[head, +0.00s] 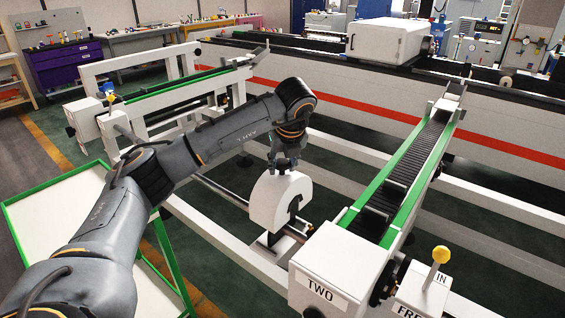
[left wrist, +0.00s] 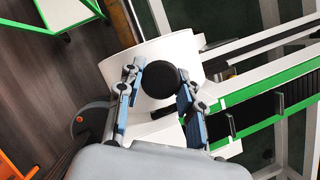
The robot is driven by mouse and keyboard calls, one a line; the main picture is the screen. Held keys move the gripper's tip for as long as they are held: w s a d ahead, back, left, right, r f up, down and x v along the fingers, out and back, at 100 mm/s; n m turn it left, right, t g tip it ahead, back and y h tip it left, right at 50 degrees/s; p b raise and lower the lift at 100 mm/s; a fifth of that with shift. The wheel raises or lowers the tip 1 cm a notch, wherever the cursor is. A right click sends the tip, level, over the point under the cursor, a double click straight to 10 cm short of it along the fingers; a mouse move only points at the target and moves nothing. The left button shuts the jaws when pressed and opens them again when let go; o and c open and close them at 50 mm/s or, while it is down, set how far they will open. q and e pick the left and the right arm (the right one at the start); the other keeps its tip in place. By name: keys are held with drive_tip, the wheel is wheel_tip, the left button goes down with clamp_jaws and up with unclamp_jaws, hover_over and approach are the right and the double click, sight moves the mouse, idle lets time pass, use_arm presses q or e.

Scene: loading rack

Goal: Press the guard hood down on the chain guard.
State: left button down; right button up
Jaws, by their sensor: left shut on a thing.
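The guard hood (head: 268,201) is a white arched piece with a dark slot on its right side. It stands upright in the middle of the head view, and its white surface (left wrist: 150,50) also shows in the left wrist view. My left gripper (head: 284,164) is above it, shut on it. In the left wrist view the fingers (left wrist: 160,92) flank a round black knob (left wrist: 165,80) on top of the hood. Below the hood is a white piece with a dark foot (head: 268,249); I cannot tell whether this is the chain guard or whether the hood touches it. My right gripper is not in view.
A white box marked TWO (head: 326,276) and a green-edged conveyor (head: 412,172) stand close to the hood's right. A yellow-knobbed lever (head: 440,255) rises at the lower right. White rack beams (head: 222,239) run beneath the hood. A green-rimmed tray (head: 28,190) is at left.

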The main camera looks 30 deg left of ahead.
use_arm(q)
wheel_tip(320, 180, down, 2)
drive_tip(key=shift+f+b, duration=0.15)
drive_tip(key=shift+b, duration=0.65)
wheel_tip(320, 180, down, 7)
drive_tip(key=b, duration=0.5)
drive_tip(key=shift+r+b, duration=0.2)
drive_tip(key=shift+b, duration=0.1)
idle(0.4)
drive_tip(key=shift+f+b, duration=0.7)
idle(1.5)
drive_tip(key=c, duration=0.8)
unclamp_jaws()
drive_tip(key=shift+s, duration=0.1)
drive_tip(key=shift+f, duration=0.1)
